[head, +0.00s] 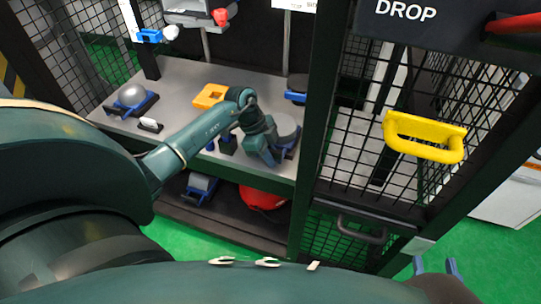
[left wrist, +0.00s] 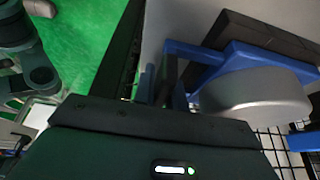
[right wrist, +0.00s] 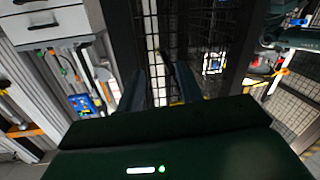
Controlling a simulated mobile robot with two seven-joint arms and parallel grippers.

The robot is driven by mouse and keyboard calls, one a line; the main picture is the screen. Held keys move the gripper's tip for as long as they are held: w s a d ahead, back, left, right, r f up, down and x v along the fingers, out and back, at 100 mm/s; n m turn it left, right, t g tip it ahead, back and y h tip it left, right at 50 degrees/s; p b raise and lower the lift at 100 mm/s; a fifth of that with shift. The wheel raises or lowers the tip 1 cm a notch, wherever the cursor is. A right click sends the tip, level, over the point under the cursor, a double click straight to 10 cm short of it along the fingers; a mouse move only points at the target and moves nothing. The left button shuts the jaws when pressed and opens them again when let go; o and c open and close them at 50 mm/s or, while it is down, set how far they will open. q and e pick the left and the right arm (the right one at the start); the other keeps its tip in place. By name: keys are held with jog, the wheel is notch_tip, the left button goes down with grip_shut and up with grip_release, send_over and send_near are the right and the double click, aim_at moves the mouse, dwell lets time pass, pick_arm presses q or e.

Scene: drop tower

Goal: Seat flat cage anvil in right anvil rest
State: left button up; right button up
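The flat cage anvil, a grey disc (head: 286,124), lies at the right end of the metal shelf. In the left wrist view the disc (left wrist: 252,95) sits against a blue cradle on a dark base block (left wrist: 262,38), which I take as the right anvil rest. Whether it is fully seated cannot be told. My left gripper (head: 270,158) is close beside the rest; its fingers (left wrist: 160,85) stand a narrow gap apart with nothing clearly between them. My right gripper (head: 436,268) is open and empty, low at the right; its fingers also show in the right wrist view (right wrist: 157,85).
A silver ball on a blue rest (head: 130,95), a small white-topped block (head: 150,125) and an orange block (head: 209,95) stand on the shelf (head: 185,80). A dark post (head: 315,120) and mesh door with yellow handle (head: 425,138) bound the right side. A red object (head: 263,199) lies below.

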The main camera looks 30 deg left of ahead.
pick_arm(q)
jog(key=o, duration=0.5)
jog(key=shift+s+f, duration=0.15)
jog(key=shift+s, duration=0.05)
jog(key=p+v, duration=0.3)
jog(key=v, duration=0.9)
jog(key=shift+w+r+p, duration=0.15)
jog(key=shift+r+p, duration=0.05)
jog(key=shift+p, duration=0.15)
jog(key=shift+a+r, duration=0.2)
jog(key=shift+r, duration=0.35)
pick_arm(e)
jog(key=shift+s+d+f+m+g+h, duration=0.1)
jog(key=shift+s+d+m+g+h, duration=0.25)
jog(key=shift+g, duration=0.35)
jog(key=shift+s+d+f+m+g+h, duration=0.1)
jog(key=shift+s+d+m+g+h, duration=0.2)
jog(key=shift+g, duration=0.4)
jog(key=shift+a+r, duration=0.1)
